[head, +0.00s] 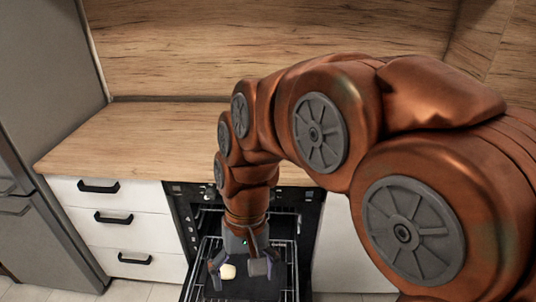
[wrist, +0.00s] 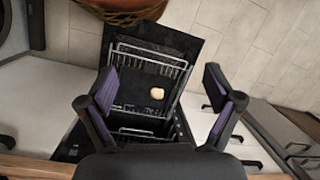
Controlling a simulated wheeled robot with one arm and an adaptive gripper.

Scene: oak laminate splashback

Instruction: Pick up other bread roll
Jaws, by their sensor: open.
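A small pale bread roll (head: 228,271) lies on the dark surface inside the wire rack of the open oven; it also shows in the wrist view (wrist: 157,93), near the middle of the picture. My gripper (head: 238,268) points down over the rack. In the wrist view its two fingers (wrist: 160,83) are spread wide and the roll shows between them, smaller than the gap. In the head view the roll appears between the fingers, closer to the left one. I cannot tell the exact height above it. Nothing is held.
The oven (head: 187,205) stands open, with the wire rack (head: 291,262) out in front and metal rails at its sides. White drawers (head: 90,215) with black handles are to the left, under a bare wooden worktop (head: 125,140). A grey fridge (head: 45,100) stands at the far left.

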